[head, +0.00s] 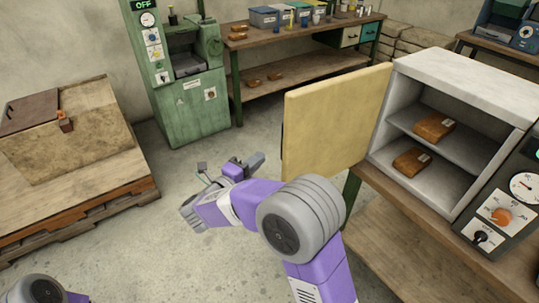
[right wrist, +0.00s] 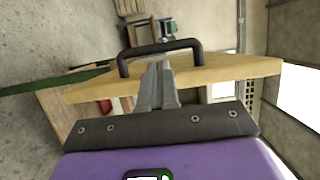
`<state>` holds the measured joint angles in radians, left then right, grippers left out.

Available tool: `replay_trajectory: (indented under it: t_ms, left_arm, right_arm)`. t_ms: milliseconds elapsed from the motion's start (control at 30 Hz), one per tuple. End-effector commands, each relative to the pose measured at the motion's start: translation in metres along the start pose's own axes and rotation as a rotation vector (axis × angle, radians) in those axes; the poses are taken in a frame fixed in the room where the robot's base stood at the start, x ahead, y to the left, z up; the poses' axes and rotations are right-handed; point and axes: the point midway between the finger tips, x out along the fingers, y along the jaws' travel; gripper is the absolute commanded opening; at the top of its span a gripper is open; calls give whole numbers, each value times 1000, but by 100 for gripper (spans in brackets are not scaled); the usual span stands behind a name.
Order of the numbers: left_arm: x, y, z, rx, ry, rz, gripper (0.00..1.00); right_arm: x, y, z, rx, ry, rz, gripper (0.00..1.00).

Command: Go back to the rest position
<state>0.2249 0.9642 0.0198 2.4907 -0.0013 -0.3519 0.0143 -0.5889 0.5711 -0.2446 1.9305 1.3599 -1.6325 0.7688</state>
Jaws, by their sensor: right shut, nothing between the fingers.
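My right gripper (head: 256,160) is shut and empty, left of the open pale yellow door (head: 335,122) in the head view. In the right wrist view its closed fingers (right wrist: 158,75) point towards the door (right wrist: 220,75) and its black handle (right wrist: 160,48). The fingers overlap the door in that picture; I cannot tell whether they touch it. The door belongs to a grey-white cabinet (head: 455,75) on the right, standing open. Two brown packs sit inside, one on the upper shelf (head: 434,126) and one lower (head: 411,160). My left gripper is out of view; only part of my left arm shows at the bottom left.
A control panel with an orange knob (head: 501,216) adjoins the cabinet. A green machine (head: 190,108) and a workbench (head: 300,32) with bins stand at the back. A wooden box (head: 85,125) sits on a pallet at left. The concrete floor between is clear.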

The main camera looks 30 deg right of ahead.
Motion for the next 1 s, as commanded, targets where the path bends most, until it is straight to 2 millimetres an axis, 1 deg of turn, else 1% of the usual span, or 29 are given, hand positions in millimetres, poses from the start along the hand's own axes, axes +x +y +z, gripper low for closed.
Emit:
replay_trajectory:
  t_ms: [33, 100, 233, 367, 467, 567, 600, 667, 700, 733, 767, 800, 833, 867, 900, 967, 1000]
  left_arm:
    - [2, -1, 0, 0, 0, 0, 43]
    - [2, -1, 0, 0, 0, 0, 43]
    - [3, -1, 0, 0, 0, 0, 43]
    - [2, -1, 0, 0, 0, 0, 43]
    - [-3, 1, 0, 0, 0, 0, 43]
    - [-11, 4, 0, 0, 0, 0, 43]
    - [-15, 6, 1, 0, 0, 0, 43]
    - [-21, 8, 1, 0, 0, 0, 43]
    - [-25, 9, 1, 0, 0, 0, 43]
    - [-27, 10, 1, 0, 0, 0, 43]
    - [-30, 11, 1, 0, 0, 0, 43]
    - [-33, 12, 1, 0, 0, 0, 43]
    - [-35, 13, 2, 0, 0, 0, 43]
    - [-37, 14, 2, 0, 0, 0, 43]
    - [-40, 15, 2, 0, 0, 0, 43]
    - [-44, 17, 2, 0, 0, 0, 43]
    - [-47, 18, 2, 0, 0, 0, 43]
  right_arm:
    - [-6, 1, 2, 1, 1, -1, 0]
    - [-13, 0, 4, 2, 0, 0, 0]
    - [-19, 0, 5, 1, 4, 0, 0]
    - [-18, 3, 7, -17, -9, 1, 0]
    - [-9, 22, 18, -113, -86, 11, 0]
    - [4, 67, 36, -320, -257, 46, 0]
    - [6, 94, 43, -428, -351, 72, 0]
    - [3, 140, 47, -600, -506, 123, 0]
    - [-3, 170, 46, -710, -615, 160, 0]
    - [-9, 192, 43, -786, -693, 189, 0]
    - [-16, 214, 38, -859, -772, 219, 0]
    - [-29, 241, 30, -948, -879, 259, 0]
    - [-40, 260, 21, -1011, -959, 290, 0]
    - [-51, 277, 12, -1069, -1039, 321, 0]
    - [-68, 299, -3, -1139, -1149, 361, 0]
    - [-95, 326, -29, -1231, -1314, 419, 0]
    - [-114, 339, -47, -1279, -1423, 454, 0]
